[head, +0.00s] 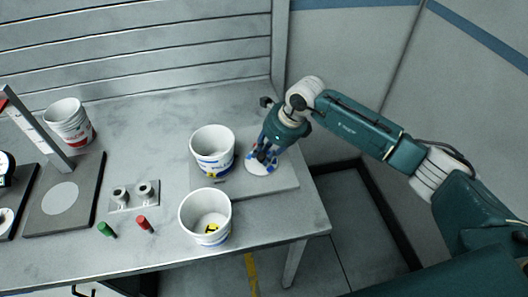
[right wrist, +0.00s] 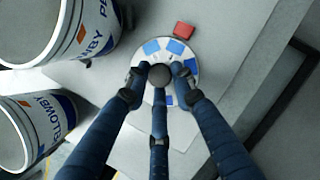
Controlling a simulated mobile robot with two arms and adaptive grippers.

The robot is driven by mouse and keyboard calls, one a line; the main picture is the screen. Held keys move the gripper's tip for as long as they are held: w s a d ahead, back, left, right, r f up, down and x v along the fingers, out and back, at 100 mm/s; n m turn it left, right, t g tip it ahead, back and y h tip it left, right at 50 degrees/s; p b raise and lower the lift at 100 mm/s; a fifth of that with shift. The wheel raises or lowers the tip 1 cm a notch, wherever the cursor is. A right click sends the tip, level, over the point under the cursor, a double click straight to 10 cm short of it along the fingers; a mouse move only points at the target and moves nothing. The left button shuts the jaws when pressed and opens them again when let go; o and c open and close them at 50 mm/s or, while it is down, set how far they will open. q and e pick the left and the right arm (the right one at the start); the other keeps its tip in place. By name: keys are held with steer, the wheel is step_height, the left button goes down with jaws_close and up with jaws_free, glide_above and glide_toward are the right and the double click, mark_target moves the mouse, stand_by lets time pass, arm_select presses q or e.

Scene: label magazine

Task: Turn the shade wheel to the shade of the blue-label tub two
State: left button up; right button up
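The shade wheel (head: 256,168) is a white disc with blue patches, lying flat on a grey board. It also shows in the right wrist view (right wrist: 188,86), with a dark round knob (right wrist: 160,76) at its centre. My right gripper (head: 264,156) points down over the wheel. Its three fingers close around the knob and hide part of the disc. A white tub with a blue label (head: 212,160) stands on the board, left of the wheel. Another white tub (head: 205,232), blue-marked on its right side, stands nearer the front edge. My left gripper is out of view.
A red-label tub (head: 68,122) stands at the back left. A red block (right wrist: 184,30) sits at the wheel's rim. A small holder (head: 134,196), green piece (head: 106,229) and red piece (head: 144,223) lie left of the front tub. The table (head: 150,92) is clear behind.

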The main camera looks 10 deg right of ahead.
jaws_close()
steer(key=shift+m, duration=0.3)
steer(key=shift+m+b, duration=0.3)
steer(key=shift+b, duration=0.15)
steer(key=shift+a+f+m+t+h+b, duration=0.15)
steer(key=shift+m+t+h+b, duration=0.3)
steer(key=shift+m+b, duration=0.55)
steer(key=m+h+b, duration=0.1)
steer(key=m+b, duration=0.2)
steer(key=shift+s+a+t, duration=0.1)
steer(key=shift+a+t, duration=0.05)
steer(key=shift+t, duration=0.2)
arm_select(q)
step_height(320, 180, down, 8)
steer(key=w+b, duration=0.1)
steer(key=b, duration=0.1)
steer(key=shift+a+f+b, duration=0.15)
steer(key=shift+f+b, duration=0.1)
steer(key=shift+b, duration=0.15)
arm_select(e)
steer(key=shift+a+r+m+h, duration=0.15)
steer(key=shift+m+h, duration=0.5)
steer(key=shift+m, duration=1.25)
steer(key=shift+r, duration=0.1)
